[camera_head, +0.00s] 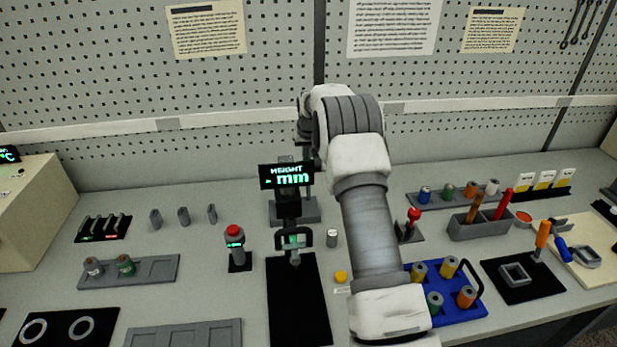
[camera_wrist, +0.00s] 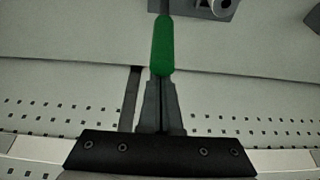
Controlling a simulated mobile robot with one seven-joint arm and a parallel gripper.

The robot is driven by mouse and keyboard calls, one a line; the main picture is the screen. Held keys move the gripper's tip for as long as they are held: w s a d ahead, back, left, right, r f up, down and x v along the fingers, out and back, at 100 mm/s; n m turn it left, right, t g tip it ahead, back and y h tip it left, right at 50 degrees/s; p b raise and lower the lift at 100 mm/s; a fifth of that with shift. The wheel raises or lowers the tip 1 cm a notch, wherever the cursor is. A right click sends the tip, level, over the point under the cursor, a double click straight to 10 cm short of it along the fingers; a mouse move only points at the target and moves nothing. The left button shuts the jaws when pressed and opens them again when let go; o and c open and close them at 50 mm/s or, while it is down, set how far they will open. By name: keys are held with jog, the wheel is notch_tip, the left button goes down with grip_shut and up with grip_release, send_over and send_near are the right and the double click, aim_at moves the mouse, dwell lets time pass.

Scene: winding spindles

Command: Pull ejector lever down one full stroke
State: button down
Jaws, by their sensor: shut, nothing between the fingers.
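In the wrist view my gripper (camera_wrist: 161,78) is shut and empty. Its narrow dark fingertips meet at the near end of a green handle (camera_wrist: 163,45). I cannot tell whether they touch it. A thin dark rod continues from the handle's far end toward a grey block at the top edge. This green handle may be the ejector lever, but no label shows. In the head view my arm bends over the bench and its end is hidden around the height display (camera_head: 287,176). A red-knobbed lever (camera_head: 413,214) stands upright right of the arm.
A red-topped post (camera_head: 235,232) stands left of the black mat (camera_head: 299,305) before the display. A blue tray (camera_head: 478,311) with several spools lies right of my arm. A grey tool holder (camera_head: 482,225) stands behind it. The pegboard wall (camera_head: 120,70) closes the back.

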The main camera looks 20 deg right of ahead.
notch_tip(320, 180, up, 7)
jog(key=p, duration=0.4)
jog(key=shift+w, duration=0.35)
jog(key=shift+d+r, duration=0.1)
jog(key=s+a+r+n+b, duration=0.1)
jog(key=s+a+r, duration=0.4)
jog(key=s+r, duration=0.5)
jog(key=s+a+r, duration=0.4)
jog(key=s+r, duration=0.5)
jog(key=s, duration=0.1)
jog(key=s+a+f, duration=0.2)
jog(key=s+a, duration=0.1)
jog(key=s, duration=1.1)
jog(key=s+a+f+n+t+b, duration=0.1)
jog(key=s+a+f, duration=0.1)
jog(key=s, duration=1.3)
jog(key=shift+s+a+f+y+b, duration=0.2)
jog(key=shift+a+y+b, duration=0.1)
jog(key=shift+a+y, duration=0.15)
